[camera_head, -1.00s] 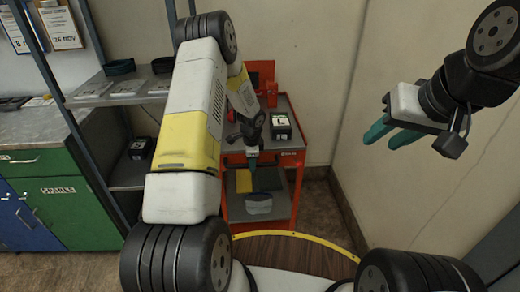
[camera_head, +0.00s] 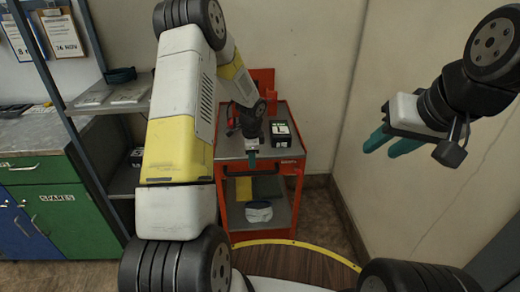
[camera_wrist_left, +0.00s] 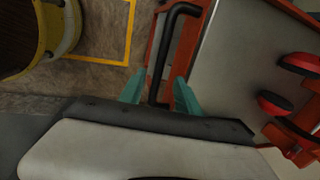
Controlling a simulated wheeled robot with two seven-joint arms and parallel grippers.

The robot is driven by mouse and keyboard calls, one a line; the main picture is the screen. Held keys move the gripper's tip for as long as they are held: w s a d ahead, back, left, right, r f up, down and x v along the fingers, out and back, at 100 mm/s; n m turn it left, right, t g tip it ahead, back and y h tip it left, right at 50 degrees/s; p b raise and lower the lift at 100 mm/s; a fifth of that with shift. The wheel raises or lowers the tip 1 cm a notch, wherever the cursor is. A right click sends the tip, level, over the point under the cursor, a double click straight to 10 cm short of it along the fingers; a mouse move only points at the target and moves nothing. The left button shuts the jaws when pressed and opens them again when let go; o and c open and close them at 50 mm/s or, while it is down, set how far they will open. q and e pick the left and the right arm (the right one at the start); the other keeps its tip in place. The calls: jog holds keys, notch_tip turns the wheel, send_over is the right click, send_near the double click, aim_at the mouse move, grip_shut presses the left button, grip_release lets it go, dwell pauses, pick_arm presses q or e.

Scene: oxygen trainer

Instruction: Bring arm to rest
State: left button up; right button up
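My left gripper (camera_head: 252,160) reaches over the red cart (camera_head: 228,183). In the left wrist view its two teal fingers (camera_wrist_left: 158,92) stand apart, so it is open. The cart's black handle (camera_wrist_left: 172,45) shows between them; I cannot tell how close it is, and no grip shows. My right gripper (camera_head: 390,142) is raised at the right, before the wall. Its teal fingers are apart and nothing is between them.
A black device (camera_head: 283,134) stands on the cart top. A white-and-dark item (camera_head: 259,211) and a yellow item (camera_head: 243,189) are on its lower level. A shelf rack (camera_head: 110,98) and a green cabinet (camera_head: 70,210) stand at left. The wall (camera_head: 445,195) is close at right.

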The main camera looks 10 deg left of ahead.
pick_arm(q)
jog(key=shift+r, duration=0.1)
jog(key=s+r+n+t, duration=0.1)
jog(key=s+r+n, duration=0.4)
jog(key=r, duration=0.6)
jog(key=s+r+n+t, duration=0.15)
jog(key=s+r, duration=0.45)
jog(key=r, duration=0.6)
jog(key=s+d+r+n+h, duration=0.1)
jog(key=s+r+n, duration=0.1)
jog(key=s, duration=0.4)
jog(key=s+d+r+n+t+h, duration=0.1)
jog(key=s+d+r+n, duration=0.1)
jog(key=s, duration=0.5)
jog(key=s+d+r+n, duration=0.1)
jog(key=s+r+n, duration=0.2)
jog(key=s, duration=0.4)
jog(key=shift+s+d+r+n+h, duration=0.25)
jog(key=shift+r+n+h, duration=0.15)
jog(key=shift+r, duration=0.35)
jog(key=shift+t, duration=0.25)
jog(key=shift+c, duration=0.2)
